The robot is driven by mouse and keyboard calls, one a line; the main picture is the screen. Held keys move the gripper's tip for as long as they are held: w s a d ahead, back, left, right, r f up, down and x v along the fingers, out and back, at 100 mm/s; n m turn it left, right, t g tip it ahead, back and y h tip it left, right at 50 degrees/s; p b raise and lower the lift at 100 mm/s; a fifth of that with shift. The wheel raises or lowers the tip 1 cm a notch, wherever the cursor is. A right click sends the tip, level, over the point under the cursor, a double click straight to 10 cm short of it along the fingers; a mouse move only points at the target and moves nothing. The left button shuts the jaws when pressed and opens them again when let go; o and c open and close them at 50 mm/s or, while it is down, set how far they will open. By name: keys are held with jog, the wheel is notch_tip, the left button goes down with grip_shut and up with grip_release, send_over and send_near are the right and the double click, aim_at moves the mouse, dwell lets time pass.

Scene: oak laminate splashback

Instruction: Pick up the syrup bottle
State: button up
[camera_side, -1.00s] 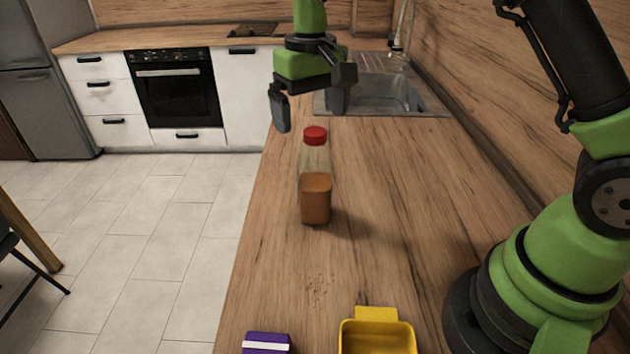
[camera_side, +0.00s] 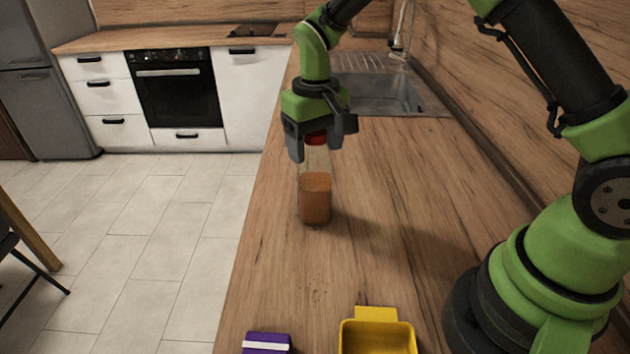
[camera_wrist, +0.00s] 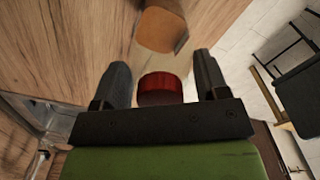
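The syrup bottle (camera_side: 315,195) stands upright on the wooden counter, clear above and filled with amber-brown syrup in its lower part, with a red cap. My gripper (camera_side: 318,150) is over its top, pointing down, with the fingers around the cap and neck area. In the wrist view, the red cap (camera_wrist: 160,88) of the bottle sits between the two dark fingers of my gripper (camera_wrist: 160,78). Gaps show on both sides of the cap, so the fingers are open and not pressed on it. My gripper partly hides the cap in the side view.
A yellow open container (camera_side: 377,336) and a purple box with a white stripe (camera_side: 266,343) are at the counter's near end. A metal sink (camera_side: 385,92) lies behind. The counter's left edge drops to the tiled floor. Counter (camera_side: 400,190) right of the bottle is clear.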

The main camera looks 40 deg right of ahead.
jog(key=c, duration=0.7)
jog(key=shift+r, duration=0.1)
